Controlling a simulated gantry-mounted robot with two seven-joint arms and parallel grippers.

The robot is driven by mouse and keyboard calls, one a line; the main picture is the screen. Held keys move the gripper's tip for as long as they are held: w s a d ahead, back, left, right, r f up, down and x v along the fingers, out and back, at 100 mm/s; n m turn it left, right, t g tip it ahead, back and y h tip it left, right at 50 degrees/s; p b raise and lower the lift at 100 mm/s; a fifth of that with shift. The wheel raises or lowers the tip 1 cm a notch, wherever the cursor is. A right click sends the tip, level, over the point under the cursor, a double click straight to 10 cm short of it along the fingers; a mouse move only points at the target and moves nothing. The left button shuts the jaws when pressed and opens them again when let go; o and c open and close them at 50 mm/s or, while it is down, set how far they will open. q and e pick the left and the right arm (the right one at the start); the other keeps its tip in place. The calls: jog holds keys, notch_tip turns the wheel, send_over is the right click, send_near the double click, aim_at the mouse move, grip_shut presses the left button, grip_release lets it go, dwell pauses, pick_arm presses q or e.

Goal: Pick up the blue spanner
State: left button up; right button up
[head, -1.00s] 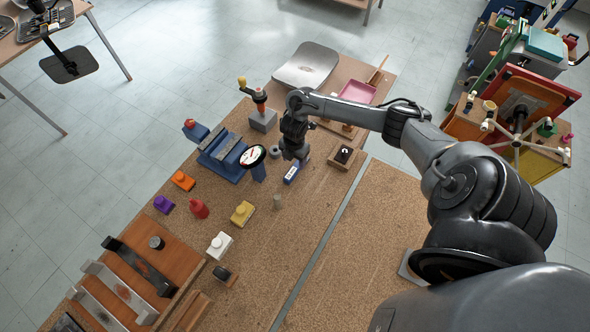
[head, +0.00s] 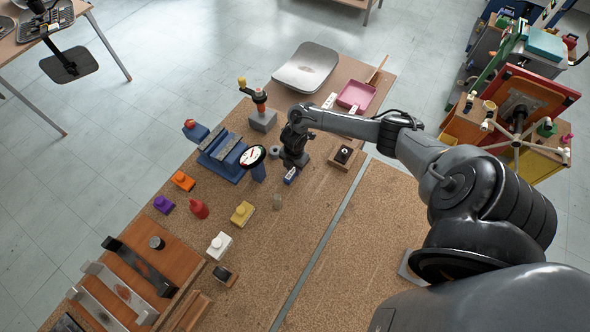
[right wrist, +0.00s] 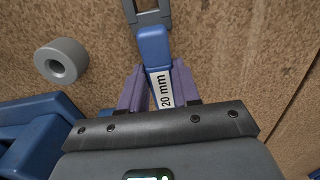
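The blue spanner (right wrist: 155,48) lies on the brown bench top in the right wrist view. It has a grey jaw at the top and a white "20 mm" label on its handle. My right gripper (right wrist: 160,75) has its purple fingers close along both sides of the handle, with no clear gap, and appears shut on it. In the head view the labelled end of the spanner (head: 291,175) shows beneath my right gripper (head: 293,165), and the rest is hidden.
A grey ring (right wrist: 61,61) lies left of the spanner. A blue vice (head: 222,155) and a round dial gauge (head: 253,157) stand to the left. A wooden block with a black part (head: 343,156) is to the right. Bench space in front is clear.

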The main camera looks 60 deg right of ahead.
grip_shut()
jog(key=shift+r, duration=0.15)
